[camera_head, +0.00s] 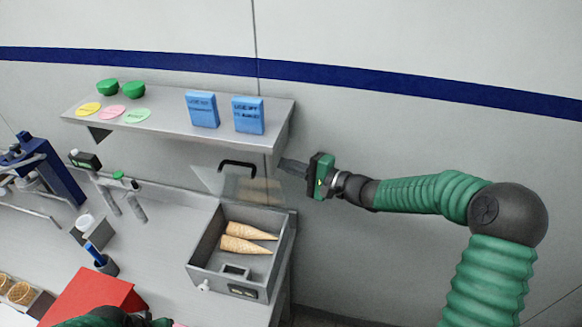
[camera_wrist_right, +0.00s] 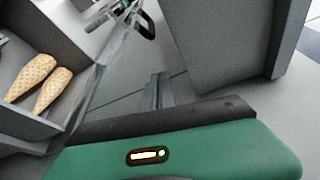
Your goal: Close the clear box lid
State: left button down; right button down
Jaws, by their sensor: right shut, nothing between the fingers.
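A grey box (camera_head: 212,285) stands on the counter with its top open. Its clear lid (camera_head: 212,180) stands raised at the back edge, with a black handle (camera_head: 238,164) at its top. My right gripper (camera_head: 284,166) is shut and empty, to the right of the lid and below the shelf end. In the right wrist view my right fingertips (camera_wrist_right: 158,90) are together beside the clear lid (camera_wrist_right: 108,62), with the black handle (camera_wrist_right: 148,22) farther off. My left gripper (camera_head: 152,321) is partly cut off at the bottom edge, and its jaws cannot be made out.
Two cones (camera_head: 247,246) lie in the box. A shelf (camera_head: 165,122) with blue boxes (camera_head: 248,115) and green bowls (camera_head: 121,88) overhangs the counter. A red box (camera_head: 92,297) stands at the front left. Floor lies open right of the counter.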

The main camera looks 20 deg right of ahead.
aim_at(246, 186)
jog(key=a, duration=0.5)
jog(key=shift+w+a+r+p, duration=0.25)
jog(key=shift+w+a+p, duration=0.1)
jog(key=shift+w, duration=0.05)
jog(key=shift+w+a+f, duration=0.1)
jog(key=shift+w, duration=0.1)
jog(key=shift+f, duration=0.1)
